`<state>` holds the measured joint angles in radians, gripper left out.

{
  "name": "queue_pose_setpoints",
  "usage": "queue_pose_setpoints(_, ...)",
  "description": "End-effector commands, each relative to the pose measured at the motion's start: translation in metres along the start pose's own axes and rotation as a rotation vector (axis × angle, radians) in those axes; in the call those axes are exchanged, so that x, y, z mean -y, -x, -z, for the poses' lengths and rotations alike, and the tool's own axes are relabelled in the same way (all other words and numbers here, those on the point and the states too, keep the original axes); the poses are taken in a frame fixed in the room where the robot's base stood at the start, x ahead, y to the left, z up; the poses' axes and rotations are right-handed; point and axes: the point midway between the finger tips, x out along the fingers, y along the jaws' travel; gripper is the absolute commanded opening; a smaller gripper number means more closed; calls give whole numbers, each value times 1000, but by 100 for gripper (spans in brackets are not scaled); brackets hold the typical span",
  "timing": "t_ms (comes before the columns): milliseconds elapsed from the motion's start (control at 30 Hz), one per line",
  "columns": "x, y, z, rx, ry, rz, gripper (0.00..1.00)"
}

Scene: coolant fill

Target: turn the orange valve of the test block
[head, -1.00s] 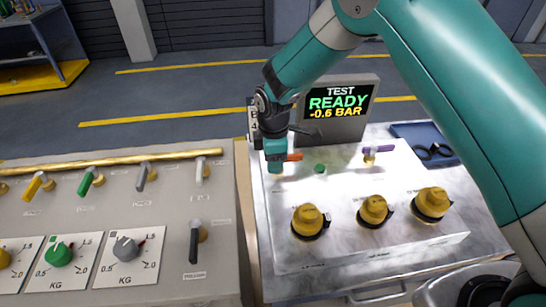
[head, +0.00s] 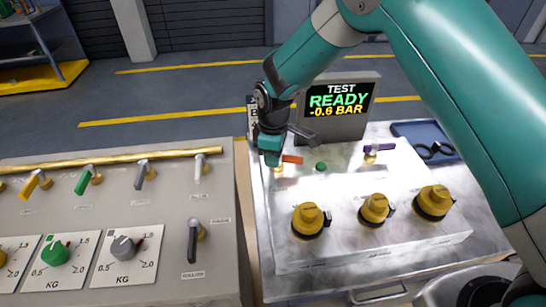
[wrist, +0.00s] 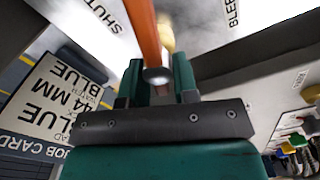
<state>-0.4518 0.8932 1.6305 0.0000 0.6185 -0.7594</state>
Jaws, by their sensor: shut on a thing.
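The orange valve (head: 292,159) is a lever on a brass stem at the back left of the white test block (head: 345,230). My gripper (head: 269,156) is at the lever's left end and hides part of it. In the wrist view the orange lever (wrist: 147,35) runs down between the two green fingers of my gripper (wrist: 157,82), which are shut on it. The display (head: 338,101) behind the block reads TEST READY, -0.6 BAR.
A purple lever (head: 378,148) and a green button (head: 320,167) are right of the orange valve. Several yellow knobs (head: 374,209) line the block's front. A grey panel (head: 120,220) with levers and dials stands left. A job card (wrist: 50,105) shows close by in the wrist view.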

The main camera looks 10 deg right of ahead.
Motion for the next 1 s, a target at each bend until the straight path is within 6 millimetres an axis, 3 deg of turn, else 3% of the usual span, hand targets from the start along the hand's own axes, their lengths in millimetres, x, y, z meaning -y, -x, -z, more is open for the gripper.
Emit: queue_pose_setpoints(1000, -11, 1, -5, -3, -938, -1, 4)
